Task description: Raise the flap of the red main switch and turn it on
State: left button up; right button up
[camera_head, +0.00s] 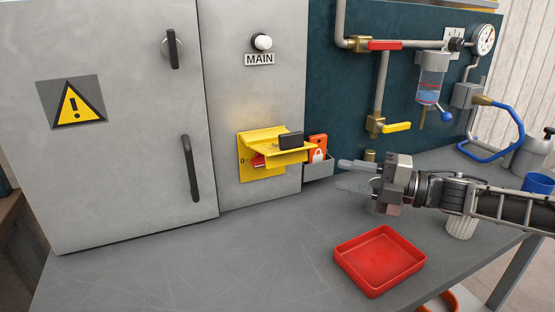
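The main switch has a yellow backplate (246,176) on the grey cabinet, under the MAIN label (259,59). Its yellow flap (258,143) sticks out from the cabinet in a raised position, with a black block (291,139) on it. Part of the red switch handle (258,161) shows beneath the flap, close to a "0" mark. The flap hides the rest, so the handle's full angle cannot be told. My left gripper is out of view.
A red tray (352,270) lies on the bench below the gripper. A white lamp (262,42) is above the label. Bench space in front of the cabinet is clear.

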jog(key=p+x, duration=0.1)
jog(key=x, duration=1.4)
jog(key=shift+a+p, duration=0.3)
jog(key=shift+a, duration=0.05)
grip_shut()
jog(key=shift+f, duration=0.1)
